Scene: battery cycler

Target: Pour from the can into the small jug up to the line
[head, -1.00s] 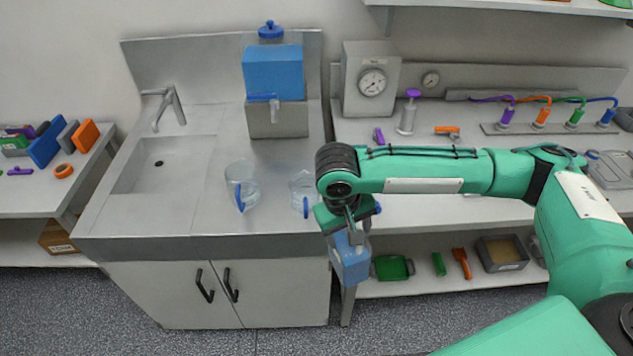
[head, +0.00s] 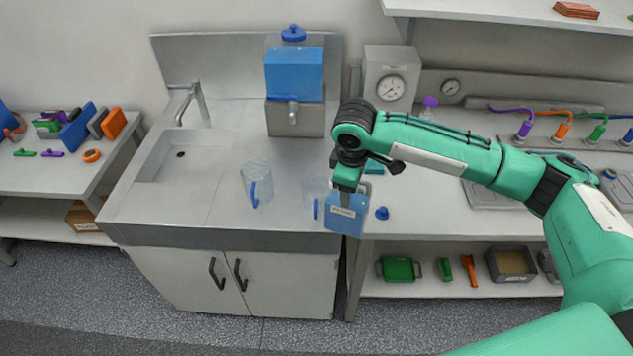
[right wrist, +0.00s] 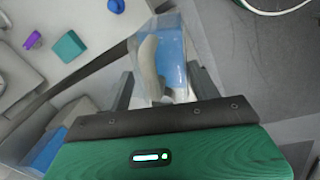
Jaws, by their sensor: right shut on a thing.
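The can (head: 345,217) is a clear-walled container with blue contents and a small label. My right gripper (head: 349,186) is shut on it and holds it in front of the counter's front edge, roughly upright. The right wrist view shows the can (right wrist: 173,60) with its pale handle between the fingers of my right gripper (right wrist: 163,92). A clear jug (head: 315,190) with a blue handle stands on the counter just left of the can and looks the smaller. A larger clear jug (head: 256,178) stands further left. Any line on the jugs is too small to see. My left gripper is out of view.
A dispenser with a blue tank (head: 294,72) stands at the back of the sink counter (head: 218,215). The sink (head: 172,160) is at left. A small blue cap (head: 382,213) lies on the right bench. A gauge box (head: 390,80) stands behind.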

